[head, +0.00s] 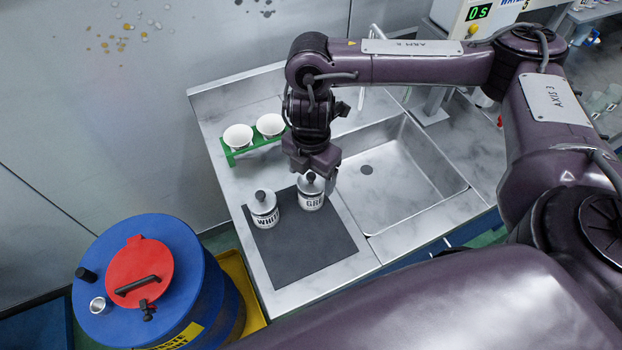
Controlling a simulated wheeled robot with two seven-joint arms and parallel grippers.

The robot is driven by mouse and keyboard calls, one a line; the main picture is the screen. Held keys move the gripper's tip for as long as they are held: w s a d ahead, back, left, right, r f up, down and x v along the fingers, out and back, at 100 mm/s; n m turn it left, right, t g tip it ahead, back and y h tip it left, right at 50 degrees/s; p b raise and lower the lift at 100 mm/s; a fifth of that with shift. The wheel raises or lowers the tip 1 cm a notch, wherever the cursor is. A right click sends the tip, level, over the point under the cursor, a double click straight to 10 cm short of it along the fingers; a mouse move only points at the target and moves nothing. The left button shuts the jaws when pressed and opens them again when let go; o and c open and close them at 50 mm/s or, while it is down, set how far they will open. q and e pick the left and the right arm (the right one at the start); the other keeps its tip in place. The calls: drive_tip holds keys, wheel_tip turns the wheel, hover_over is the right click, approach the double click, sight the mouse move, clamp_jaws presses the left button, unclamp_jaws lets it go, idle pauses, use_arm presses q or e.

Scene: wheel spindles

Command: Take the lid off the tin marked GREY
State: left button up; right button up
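The tin marked GRE (312,201), with the rest of its word turned out of sight, stands upright on a dark mat (300,250). Its lid (311,187) is on, with a dark round knob on top. A similar tin marked WHI (265,216) stands to its left, also with a knobbed lid on. My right gripper (316,177) points down right over the GRE tin, its fingers apart near the knob. The gripper body hides part of the view there, and I cannot tell whether a finger touches the knob. My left gripper is not in view.
A green rack (251,147) with two white cups stands behind the tins. A sink basin (410,170) lies to the right. A blue drum (190,275) with a red hatch stands at the lower left, off the counter. The mat's front part is clear.

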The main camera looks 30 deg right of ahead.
drive_tip(key=c, duration=0.9)
drive_tip(key=shift+r, duration=0.1)
